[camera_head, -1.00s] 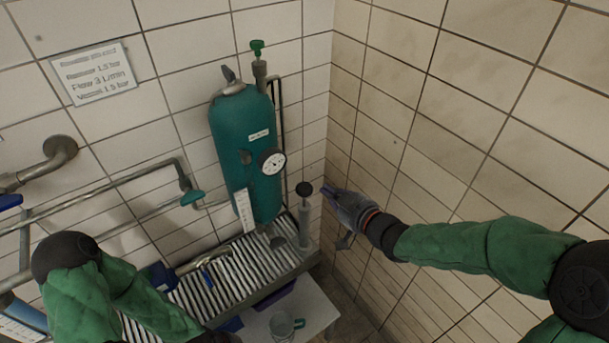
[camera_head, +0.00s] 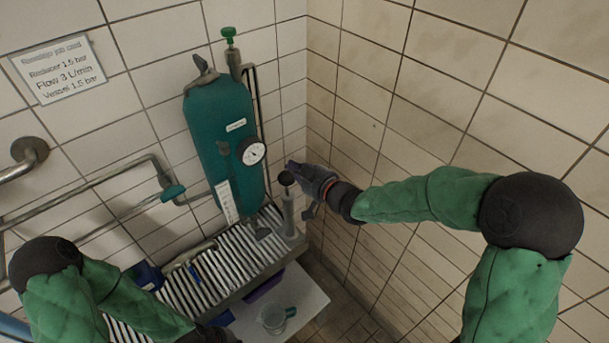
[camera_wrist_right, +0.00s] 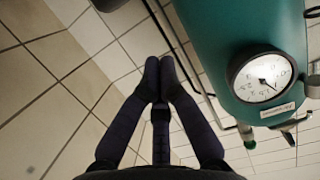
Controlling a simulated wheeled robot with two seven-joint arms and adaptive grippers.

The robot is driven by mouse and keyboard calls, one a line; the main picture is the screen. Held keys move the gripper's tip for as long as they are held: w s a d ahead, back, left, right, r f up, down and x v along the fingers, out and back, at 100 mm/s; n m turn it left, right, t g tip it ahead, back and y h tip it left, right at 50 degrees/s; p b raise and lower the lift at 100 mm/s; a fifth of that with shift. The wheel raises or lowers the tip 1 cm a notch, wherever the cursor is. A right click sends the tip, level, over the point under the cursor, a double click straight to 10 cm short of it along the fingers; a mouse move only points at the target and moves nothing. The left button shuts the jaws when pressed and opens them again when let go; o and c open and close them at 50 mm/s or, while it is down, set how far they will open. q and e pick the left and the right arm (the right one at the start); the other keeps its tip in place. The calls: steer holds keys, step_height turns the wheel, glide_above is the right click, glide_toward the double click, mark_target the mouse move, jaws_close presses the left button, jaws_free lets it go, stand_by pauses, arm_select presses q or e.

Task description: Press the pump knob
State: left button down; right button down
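The pump knob (camera_head: 286,178) is a black ball on top of an upright grey pump cylinder (camera_head: 289,212), at the right end of the slatted rack. My right gripper (camera_head: 293,167) comes in from the right, its fingertips just above the knob in the picture. Whether they touch it I cannot tell. The right wrist view shows the two dark fingers of my right gripper (camera_wrist_right: 159,68) together at the tips, with nothing seen between them. The knob is not seen in that view. My left arm runs off the bottom edge, and its gripper fingers do not show.
A teal tank (camera_head: 223,140) with a round gauge (camera_head: 251,151) stands left of the pump. Pipes with a teal valve handle (camera_head: 173,192) run along the left wall. A clear jug (camera_head: 273,319) stands on a low white surface. The tiled right wall (camera_head: 400,110) is close to my right arm.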

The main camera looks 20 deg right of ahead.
mark_target(290, 180)
steer(key=x, duration=0.3)
steer(key=shift+f, duration=0.1)
step_height(290, 180, down, 3)
steer(key=shift+r+b, duration=0.2)
steer(key=shift+b, duration=0.2)
steer(key=shift+s+f, duration=0.1)
steer(key=shift+f, duration=0.45)
steer(key=shift+f, duration=0.1)
